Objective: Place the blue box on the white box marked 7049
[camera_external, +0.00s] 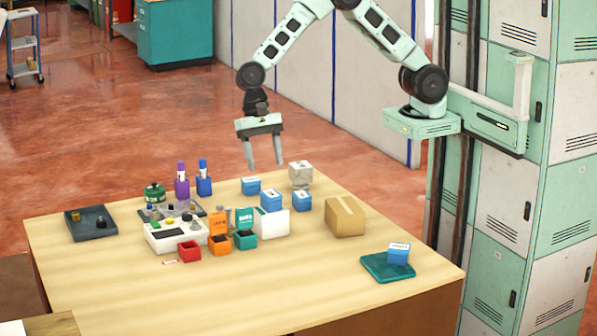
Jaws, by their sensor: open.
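Several small blue boxes with white tops are on the wooden table: one at the back (250,186), one in the middle (270,201), one to its right (302,201), and one on a teal tray (398,255) at the right front. A plain white box (274,225) stands near the middle; no number is readable on it. I cannot tell whether the middle blue box rests on the white box or stands behind it. My gripper (264,165) is open and empty, pointing down above the table's back part, apart from all boxes.
A white device (176,236), red (189,252), orange (219,243) and teal (245,240) bins, bottles and a dark tray (91,226) fill the left. The table's front is clear.

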